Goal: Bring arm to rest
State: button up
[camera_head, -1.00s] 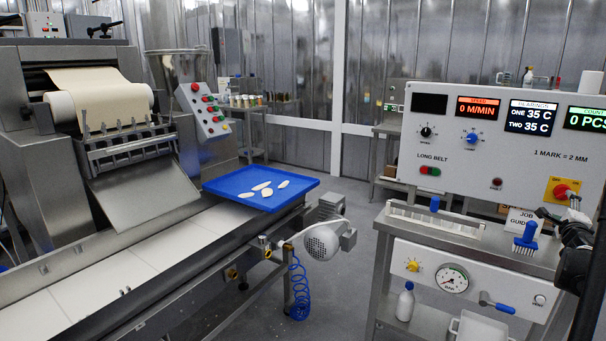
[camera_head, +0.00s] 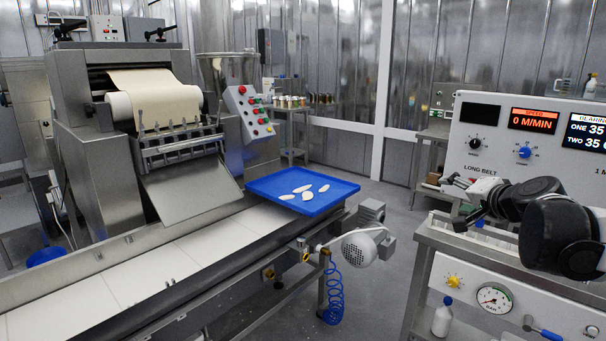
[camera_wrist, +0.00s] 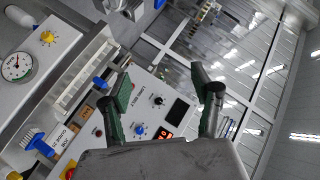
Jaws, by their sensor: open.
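My gripper (camera_head: 466,205) is at the right of the head view, in front of the control panel and above the front edge of the steel bench. In the wrist view its two fingers (camera_wrist: 164,98) stand wide apart with green pads, and nothing is between them. The control panel (camera_wrist: 148,118) shows behind the fingers. In the head view my dark arm comes in from the right edge and hides part of the panel and bench top.
A blue tray (camera_head: 262,186) with several pale pasta pieces sits at the end of the white belt (camera_head: 130,270). The pasta machine (camera_head: 105,150) stands at the left. The control panel (camera_head: 465,163) and steel bench (camera_head: 428,238) are at the right. Open floor lies between belt and bench.

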jog(key=s+a+f+n+g+y, duration=0.1)
jog(key=s+a+f+n+g, duration=0.15)
jog(key=s+a, duration=0.45)
jog(key=s+a+f+n+g, duration=0.1)
jog(key=s+a+f+n, duration=0.15)
jog(key=s+a, duration=0.4)
jog(key=s+a+f+n+g+h+p, duration=0.1)
jog(key=s+a+f+n, duration=0.1)
jog(key=s, duration=0.5)
jog(key=s+a+f+n+g+p, duration=0.1)
jog(key=s+a+f+n+g, duration=0.1)
jog(key=s, duration=0.6)
notch_tip(320, 180, down, 2)
jog(key=shift+s+a+f+n+h, duration=0.15)
jog(key=shift+a+f+n+h, duration=0.1)
jog(key=shift+n+h, duration=0.25)
